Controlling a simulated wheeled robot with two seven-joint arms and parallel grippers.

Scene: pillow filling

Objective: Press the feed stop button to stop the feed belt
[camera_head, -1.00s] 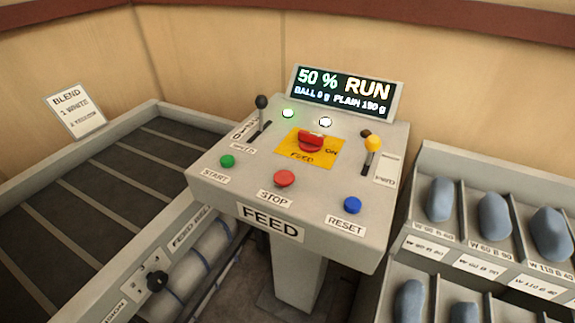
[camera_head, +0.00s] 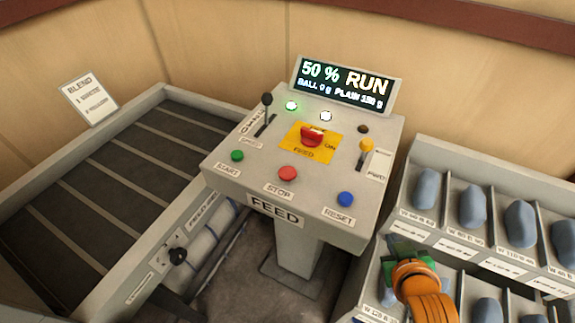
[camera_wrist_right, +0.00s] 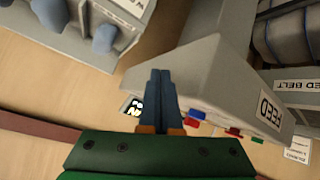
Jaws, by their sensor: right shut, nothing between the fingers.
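The feed control box (camera_head: 225,160) stands on a pedestal in the middle of the head view. Its red STOP button (camera_head: 287,173) sits at the front, between the green START button (camera_head: 237,156) and the blue RESET button (camera_head: 345,199). The display (camera_head: 347,82) reads 50 % RUN. My right gripper (camera_head: 396,244) is at the lower right, in front of the bins and apart from the box. In the right wrist view its fingers (camera_wrist_right: 161,85) are together and empty, with the box beyond. My left gripper is not in view.
The feed belt (camera_head: 75,190) lies at the left with a BLEND card (camera_head: 89,99) behind it. A rack (camera_head: 433,143) of grey-blue items stands right of the box. The box also has a red FEED switch (camera_head: 313,136) and two levers. Floor shows below the box.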

